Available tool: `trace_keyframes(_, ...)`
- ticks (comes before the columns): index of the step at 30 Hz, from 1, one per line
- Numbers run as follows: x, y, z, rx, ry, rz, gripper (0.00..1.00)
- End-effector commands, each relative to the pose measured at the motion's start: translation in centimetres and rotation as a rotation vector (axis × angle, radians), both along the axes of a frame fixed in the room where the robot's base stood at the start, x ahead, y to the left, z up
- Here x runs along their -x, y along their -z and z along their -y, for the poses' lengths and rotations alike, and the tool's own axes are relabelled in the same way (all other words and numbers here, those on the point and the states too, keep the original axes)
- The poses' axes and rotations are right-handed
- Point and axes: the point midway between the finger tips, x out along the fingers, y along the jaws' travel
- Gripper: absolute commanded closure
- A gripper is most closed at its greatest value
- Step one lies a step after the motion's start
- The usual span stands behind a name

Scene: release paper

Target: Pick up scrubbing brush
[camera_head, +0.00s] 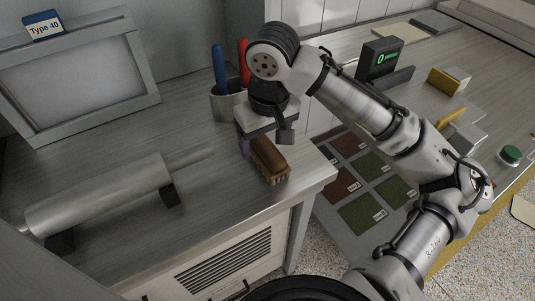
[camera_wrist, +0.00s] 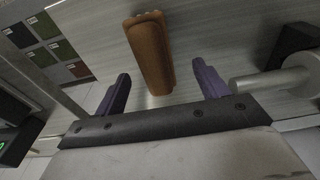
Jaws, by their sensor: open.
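The scrubbing brush (camera_head: 268,158) has a brown wooden back and pale bristles and lies bristles down on the counter, near its front right corner. In the wrist view the brush (camera_wrist: 150,52) shows its brown back ahead of my gripper, roughly centred and slightly left. My gripper (camera_wrist: 163,87) is open and empty, its two purple fingers spread wide. In the head view my gripper (camera_head: 245,150) is just above and beside the far end of the brush. My wrist hides part of that end, and I cannot tell the exact gap.
A metal roller (camera_head: 100,195) lies on the left of the counter (camera_head: 215,215). A cup (camera_head: 228,104) with blue and red handled tools stands behind my gripper. A framed panel (camera_head: 75,75) stands at the back left. Coloured sample squares (camera_head: 362,214) lie lower right.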

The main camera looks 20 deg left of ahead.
Motion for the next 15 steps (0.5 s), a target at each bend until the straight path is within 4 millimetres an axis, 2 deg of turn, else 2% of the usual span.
trace_keyframes(5, -0.2, 1.2, 0.1, 0.001, 0.002, -0.001, 0.27)
trace_keyframes(12, -0.9, 4.7, 0.1, 0.0, 0.001, -0.001, 0.27)
trace_keyframes(15, -1.0, 5.4, 0.0, 0.0, 0.0, 0.0, 0.27)
